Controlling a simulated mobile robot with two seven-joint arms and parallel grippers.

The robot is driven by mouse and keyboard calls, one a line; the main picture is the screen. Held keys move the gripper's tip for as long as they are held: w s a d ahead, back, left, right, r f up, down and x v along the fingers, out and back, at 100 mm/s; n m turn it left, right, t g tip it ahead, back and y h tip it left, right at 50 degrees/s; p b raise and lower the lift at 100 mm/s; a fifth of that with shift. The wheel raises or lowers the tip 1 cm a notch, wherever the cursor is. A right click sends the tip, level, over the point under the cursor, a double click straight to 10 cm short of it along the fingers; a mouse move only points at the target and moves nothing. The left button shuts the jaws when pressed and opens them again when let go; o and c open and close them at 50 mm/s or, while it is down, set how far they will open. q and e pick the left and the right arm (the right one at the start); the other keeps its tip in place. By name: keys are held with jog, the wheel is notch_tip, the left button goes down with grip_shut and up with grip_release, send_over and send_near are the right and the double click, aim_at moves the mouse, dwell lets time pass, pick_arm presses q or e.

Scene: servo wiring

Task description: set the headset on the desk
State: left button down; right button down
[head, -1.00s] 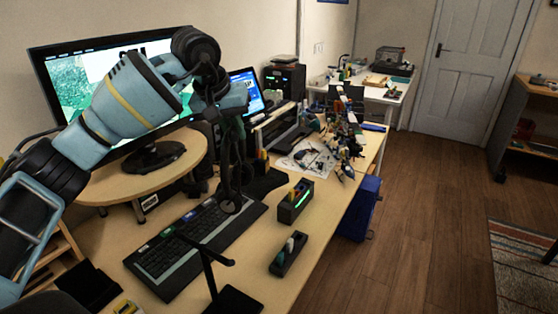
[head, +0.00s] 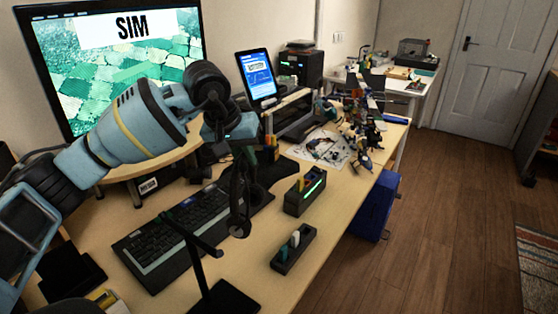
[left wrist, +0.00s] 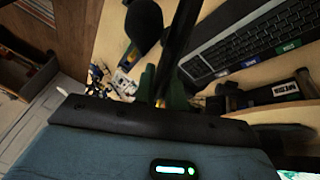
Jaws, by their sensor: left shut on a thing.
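My left gripper (head: 240,148) is shut on a black headset (head: 239,212), which hangs below it in the air over the desk (head: 330,205). The headset hangs in front of the keyboard's right end, its lower ear cup nearest the desk. In the left wrist view, the headset's dark ear cup (left wrist: 143,24) and band run up from between the green fingers (left wrist: 163,88). The gap between headset and desk is hard to judge. My right gripper is not in view.
A black stand (head: 198,252) rises at the desk's front. A keyboard (head: 185,235), a small holder (head: 293,250) and a box with a green light (head: 305,192) lie nearby. A big monitor (head: 120,62) is behind. Bare desk shows right of the stand.

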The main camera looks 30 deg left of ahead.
pick_arm(q)
send_over(248, 190)
jog(key=s+d, duration=0.2)
notch_tip(248, 190, down, 5)
jog(key=shift+a+f, duration=0.2)
jog(key=shift+f, duration=0.35)
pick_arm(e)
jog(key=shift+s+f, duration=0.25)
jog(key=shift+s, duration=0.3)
pick_arm(q)
notch_tip(248, 190, down, 3)
jog(key=shift+f, duration=0.35)
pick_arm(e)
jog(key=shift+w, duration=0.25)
pick_arm(q)
jog(key=shift+f, duration=0.2)
jog(key=c, duration=1.5)
grip_release()
jog(key=shift+o, duration=0.2)
